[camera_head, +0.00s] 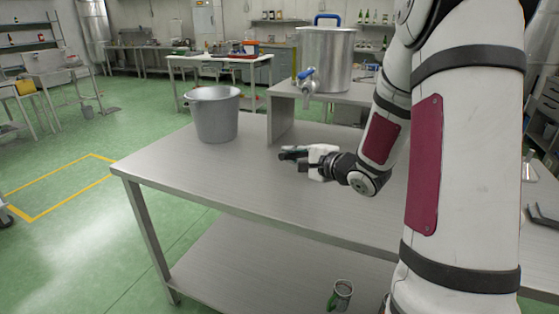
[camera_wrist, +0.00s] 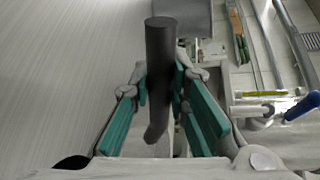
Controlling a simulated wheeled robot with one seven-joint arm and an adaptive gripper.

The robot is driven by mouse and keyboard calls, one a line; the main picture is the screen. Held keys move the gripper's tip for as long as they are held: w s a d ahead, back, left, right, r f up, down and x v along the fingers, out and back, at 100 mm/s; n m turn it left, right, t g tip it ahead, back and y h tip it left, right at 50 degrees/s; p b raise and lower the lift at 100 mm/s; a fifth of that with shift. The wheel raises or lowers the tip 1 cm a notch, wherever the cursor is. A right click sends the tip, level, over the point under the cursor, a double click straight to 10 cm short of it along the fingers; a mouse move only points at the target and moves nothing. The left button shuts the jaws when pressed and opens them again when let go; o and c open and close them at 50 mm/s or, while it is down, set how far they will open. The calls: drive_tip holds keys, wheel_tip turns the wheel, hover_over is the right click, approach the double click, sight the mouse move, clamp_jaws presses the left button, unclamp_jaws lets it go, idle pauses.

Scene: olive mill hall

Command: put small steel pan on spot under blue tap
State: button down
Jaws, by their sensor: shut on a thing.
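My gripper (camera_head: 287,153) is low over the steel table, fingers toward the left. In the wrist view, its teal-padded fingers (camera_wrist: 163,88) are shut on a dark, rod-like handle (camera_wrist: 160,45), bent at its near end. No pan body shows with this handle, so I cannot tell whether it belongs to the small steel pan.
A grey bucket (camera_head: 216,118) stands on the steel table (camera_head: 190,172), left of my gripper. The tank stands on a raised steel stand (camera_head: 281,118). A can (camera_head: 340,295) is on the lower shelf. The table's front left is clear.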

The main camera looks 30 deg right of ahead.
drive_tip(key=shift+d+f+b+x, duration=0.2)
drive_tip(key=shift+f+b+x, duration=0.2)
drive_tip(key=shift+x, duration=1.3)
drive_tip(key=shift+d+f+b+x, duration=0.25)
drive_tip(key=shift+b+x, duration=0.2)
drive_tip(key=shift+x, duration=1.2)
drive_tip(key=shift+d+f+b+x, duration=0.15)
drive_tip(key=shift+f+b+x, duration=0.25)
drive_tip(key=shift+x, duration=1.3)
drive_tip(key=shift+s, duration=0.15)
drive_tip(key=shift+f, duration=0.15)
drive_tip(key=c, duration=1.5)
unclamp_jaws()
drive_tip(key=shift+c, duration=0.2)
